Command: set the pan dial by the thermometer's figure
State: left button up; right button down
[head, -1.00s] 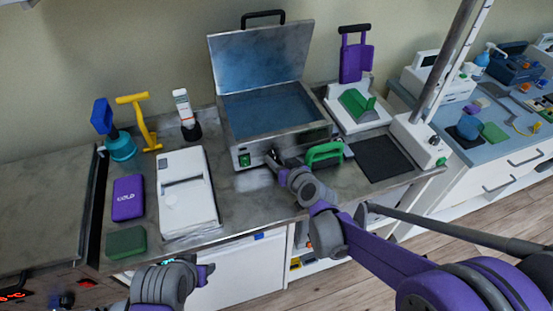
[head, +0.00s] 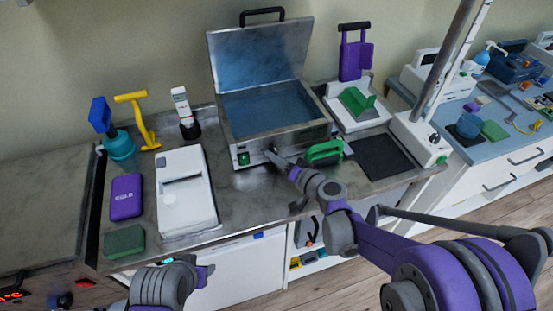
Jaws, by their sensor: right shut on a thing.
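The open metal pan (head: 318,135) stands at the back middle of the counter, with bluish liquid inside and its lid up. A small green lit part (head: 243,158) is on its front, at the left. My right gripper (head: 270,154) is at the pan's front, right of the green part. It is shut on what seems to be the pan dial, which the jaws hide. The white thermometer (head: 181,97) stands upright in a black holder left of the pan; its figure is too small to read. My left gripper (head: 205,275) is low at the front, its fingers unclear.
A green-handled tool (head: 323,151) lies close right of my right gripper. A white device (head: 186,200), a purple COLD pack (head: 126,197) and a green block (head: 125,242) are at the left. A dark mat (head: 384,157) is at the right.

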jog(key=m+y+b, duration=0.1)
jog(key=m, duration=0.1)
jog(key=m+y+b, duration=0.1)
jog(key=shift+f+m+t, duration=0.2)
jog(key=shift+m+t, duration=0.2)
jog(key=shift+b, duration=0.3)
jog(key=c, duration=0.8)
grip_release()
jog(key=shift+o, duration=0.2)
jog(key=shift+d, duration=0.1)
jog(key=v, duration=1)
jog(key=shift+s+d, duration=0.25)
